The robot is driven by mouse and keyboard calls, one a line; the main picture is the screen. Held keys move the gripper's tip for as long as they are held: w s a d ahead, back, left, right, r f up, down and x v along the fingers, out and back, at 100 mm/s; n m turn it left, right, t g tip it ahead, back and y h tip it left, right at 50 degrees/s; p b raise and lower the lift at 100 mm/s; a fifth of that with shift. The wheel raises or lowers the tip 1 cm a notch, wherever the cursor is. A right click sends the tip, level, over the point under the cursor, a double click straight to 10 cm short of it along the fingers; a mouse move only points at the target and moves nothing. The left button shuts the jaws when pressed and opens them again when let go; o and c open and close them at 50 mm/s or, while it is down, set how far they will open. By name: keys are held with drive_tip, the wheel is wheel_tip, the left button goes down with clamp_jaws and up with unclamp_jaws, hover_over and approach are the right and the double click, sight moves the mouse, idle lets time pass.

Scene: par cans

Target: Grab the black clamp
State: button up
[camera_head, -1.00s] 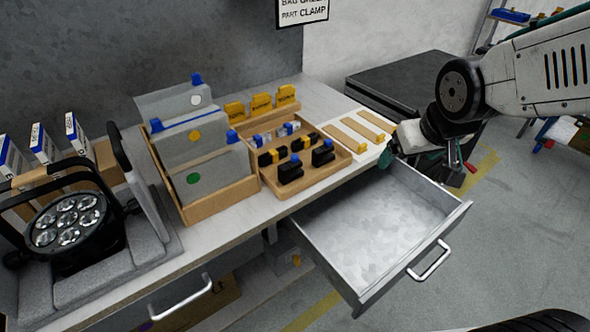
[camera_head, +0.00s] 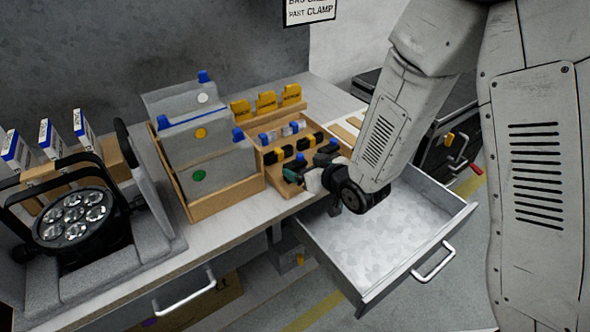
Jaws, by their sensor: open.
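Several black clamps, some with blue knobs, stand in a wooden tray (camera_head: 268,178) on the bench. One black clamp (camera_head: 326,156) with a blue knob shows at the tray's right side, just above my gripper. Another black clamp (camera_head: 297,166) shows partly, close behind the fingertips. My gripper (camera_head: 291,176) is open at the front edge of the tray, pointing left. My wrist hides the tray's right front part. I cannot tell whether the fingers touch a clamp.
An open, empty metal drawer (camera_head: 436,202) juts out below my wrist. A wooden box (camera_head: 225,197) with grey bags stands left of the tray. A par can (camera_head: 73,218) sits on grey foam further left. Yellow tags (camera_head: 266,102) stand behind the tray.

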sight(297, 164)
drive_tip(key=x, duration=0.5)
drive_tip(key=shift+w+a+f, duration=0.2)
drive_tip(key=shift+f, duration=0.2)
drive_tip(key=c, duration=1.2)
